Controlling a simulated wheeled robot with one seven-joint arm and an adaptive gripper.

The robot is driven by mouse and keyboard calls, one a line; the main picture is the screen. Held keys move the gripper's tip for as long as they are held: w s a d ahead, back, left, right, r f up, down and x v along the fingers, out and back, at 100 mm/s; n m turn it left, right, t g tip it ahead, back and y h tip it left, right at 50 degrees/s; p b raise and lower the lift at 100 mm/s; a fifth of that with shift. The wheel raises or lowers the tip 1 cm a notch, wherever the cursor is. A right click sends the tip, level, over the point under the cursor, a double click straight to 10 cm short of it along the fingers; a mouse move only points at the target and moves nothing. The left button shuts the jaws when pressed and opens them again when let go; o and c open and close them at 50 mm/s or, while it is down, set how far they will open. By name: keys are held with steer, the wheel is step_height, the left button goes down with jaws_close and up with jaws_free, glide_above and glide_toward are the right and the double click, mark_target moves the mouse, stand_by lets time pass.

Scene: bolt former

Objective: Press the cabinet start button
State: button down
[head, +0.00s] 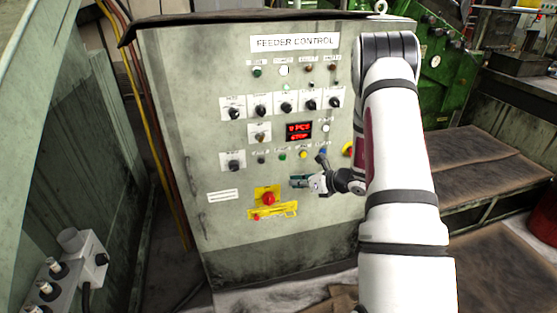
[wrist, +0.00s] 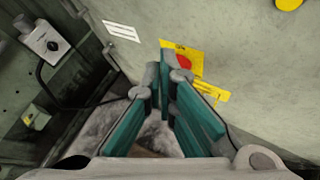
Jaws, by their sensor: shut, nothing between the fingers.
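The grey cabinet (head: 225,225), labelled FEEDER CONTROL, faces me in the head view. A green button (head: 282,157) sits in its lower button row; its label is too small to read, so I cannot confirm it is the start button. My gripper (head: 295,181) is shut and empty, just below and right of that green button, pointing left along the panel. In the wrist view my fingers (wrist: 164,78) come together near the red mushroom button (wrist: 184,64) on its yellow plate. No green button shows there.
The red mushroom button (head: 268,199) is below and left of my gripper. Selector knobs (head: 286,107) and a red-lit display (head: 299,131) sit above. A grey box with knobs (head: 70,270) stands at lower left.

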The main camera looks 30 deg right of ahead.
mark_target(283, 158)
steer(key=shift+w, duration=0.1)
steer(key=shift+w+d+b, duration=0.4)
steer(key=shift+w+b, duration=0.2)
steer(key=shift+w, duration=0.8)
steer(key=shift+w+d+b, duration=0.4)
steer(key=shift+w+b, duration=0.2)
steer(key=shift+w, duration=0.75)
steer(key=shift+w+d+b, duration=0.4)
steer(key=shift+w+b, duration=0.2)
steer(key=shift+w, duration=0.8)
steer(key=shift+w, duration=0.1)
steer(key=shift+w+d+b, duration=0.15)
steer(key=shift+w+b, duration=0.15)
steer(key=shift+b, duration=0.15)
